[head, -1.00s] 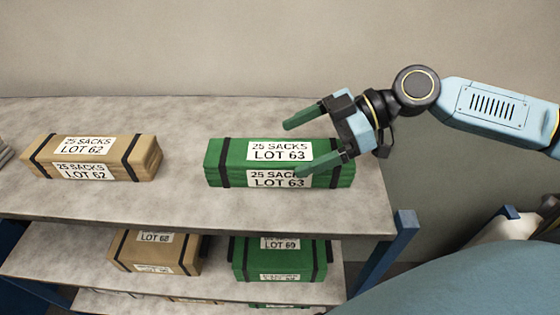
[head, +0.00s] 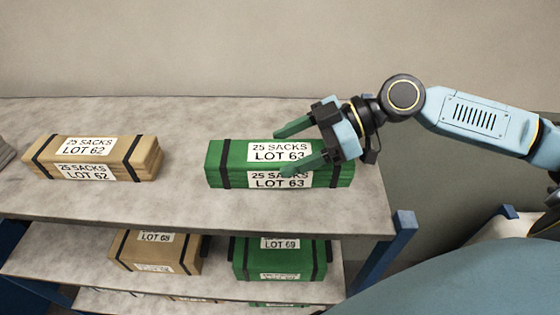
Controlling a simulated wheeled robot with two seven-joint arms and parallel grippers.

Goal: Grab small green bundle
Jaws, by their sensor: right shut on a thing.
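A green bundle of sacks (head: 239,158) with black straps and white "25 SACKS LOT 63" labels lies flat on the right part of the top shelf. My right gripper (head: 281,152) reaches over it from the right, one green finger along its far side and the other across its near side. The gripper is shut on this bundle, which still rests on the shelf. Parts of the labels and the right half are hidden behind the gripper. My left gripper is not in view.
A tan bundle marked LOT 62 (head: 126,160) lies left on the top shelf (head: 183,203), with clear space between. A tan bundle (head: 192,250) and a green LOT 69 bundle (head: 284,258) sit on the shelf below. A blue post (head: 403,224) stands at the right corner.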

